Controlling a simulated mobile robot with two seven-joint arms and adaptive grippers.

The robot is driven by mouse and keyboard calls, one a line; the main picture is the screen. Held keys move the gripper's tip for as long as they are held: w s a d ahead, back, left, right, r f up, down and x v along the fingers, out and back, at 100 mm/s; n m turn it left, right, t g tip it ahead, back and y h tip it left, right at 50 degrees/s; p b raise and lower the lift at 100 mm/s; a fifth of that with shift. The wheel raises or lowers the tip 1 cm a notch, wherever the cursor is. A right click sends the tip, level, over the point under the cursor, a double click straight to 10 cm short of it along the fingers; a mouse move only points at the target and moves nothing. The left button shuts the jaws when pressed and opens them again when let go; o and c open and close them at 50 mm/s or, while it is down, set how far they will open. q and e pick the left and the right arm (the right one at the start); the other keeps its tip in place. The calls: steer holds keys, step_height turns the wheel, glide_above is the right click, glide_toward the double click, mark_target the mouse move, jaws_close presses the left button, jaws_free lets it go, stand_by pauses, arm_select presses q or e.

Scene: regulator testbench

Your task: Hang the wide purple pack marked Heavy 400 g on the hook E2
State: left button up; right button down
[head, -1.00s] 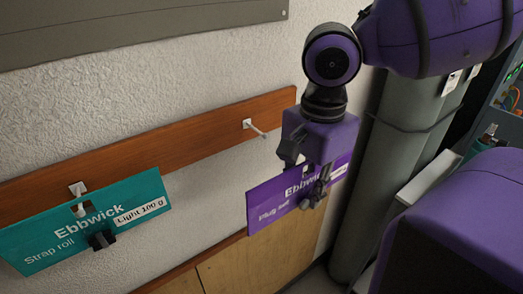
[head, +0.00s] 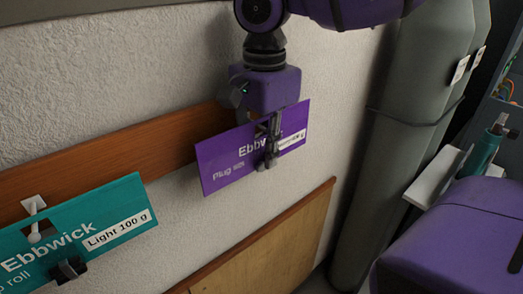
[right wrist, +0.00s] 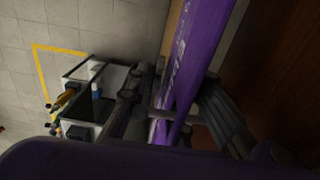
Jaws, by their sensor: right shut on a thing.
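The wide purple pack (head: 225,163) reads "Ebbw…", with the rest of the name behind the fingers. Its white weight label is partly covered, so I cannot read it fully. My right gripper (head: 268,151) is shut on this pack and holds it upright, slightly tilted, in front of the wooden rail (head: 165,155). In the right wrist view the pack (right wrist: 196,55) runs between the fingers (right wrist: 170,112). The bare hook seen earlier on the rail is now hidden behind my gripper and the pack. I cannot tell whether the pack touches it. My left gripper is out of view.
A teal Ebbwick pack marked Light 100 g (head: 110,215) hangs on the white hook (head: 36,215) at left. A wooden panel (head: 270,255) is below. Grey cylinders (head: 405,130) stand at right. A cart (right wrist: 92,95) is on the floor.

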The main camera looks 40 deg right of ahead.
steer(key=shift+f, duration=0.1)
steer(key=c, duration=1.6)
jaws_free()
steer(key=shift+o, duration=0.2)
